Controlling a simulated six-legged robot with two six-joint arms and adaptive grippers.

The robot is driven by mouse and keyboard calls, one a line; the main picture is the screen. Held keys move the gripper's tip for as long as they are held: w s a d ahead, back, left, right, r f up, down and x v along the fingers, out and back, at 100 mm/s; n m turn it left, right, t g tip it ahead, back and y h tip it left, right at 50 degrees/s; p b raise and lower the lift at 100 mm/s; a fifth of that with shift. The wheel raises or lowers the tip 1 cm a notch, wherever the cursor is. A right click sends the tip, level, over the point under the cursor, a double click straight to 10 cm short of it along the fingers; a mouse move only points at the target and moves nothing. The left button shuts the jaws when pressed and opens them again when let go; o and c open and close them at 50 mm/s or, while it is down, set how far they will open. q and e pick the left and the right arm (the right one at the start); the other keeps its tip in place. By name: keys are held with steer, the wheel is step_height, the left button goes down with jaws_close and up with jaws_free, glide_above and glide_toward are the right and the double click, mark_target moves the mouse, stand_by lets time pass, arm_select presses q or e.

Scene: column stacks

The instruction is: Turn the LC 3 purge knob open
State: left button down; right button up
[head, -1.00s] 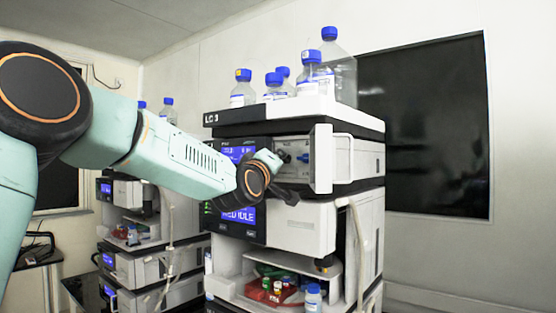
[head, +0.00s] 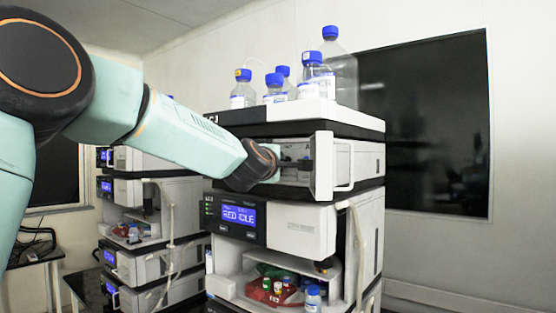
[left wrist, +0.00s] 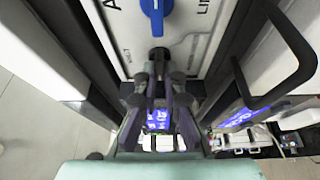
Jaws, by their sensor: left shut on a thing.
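The LC 3 stack (head: 280,128) stands in the middle of the head view, its label partly covered by my left arm. The panel door (head: 322,165) of its upper module stands open. In the left wrist view, a dark knob (left wrist: 158,54) sits on the white panel (left wrist: 190,55), between the fingertips of my left gripper (left wrist: 159,66), which is shut on it. A blue knob (left wrist: 156,10) with lettering around it is farther up that panel, apart from the fingers. My right gripper is not in view.
The open door and its black handle (left wrist: 290,60) stand close to my gripper on the right. Bottles with blue caps (head: 313,75) stand on top of the stack. A display (head: 238,214) below reads RED IDLE. Another stack (head: 125,190) stands at the left.

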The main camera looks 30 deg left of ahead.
arm_select(q)
steer(key=shift+f, duration=0.2)
stand_by(0.3)
steer(key=c, duration=1.5)
jaws_free()
steer(key=shift+d+r, duration=0.1)
steer(key=shift+r, duration=0.05)
steer(key=shift+o, duration=0.2)
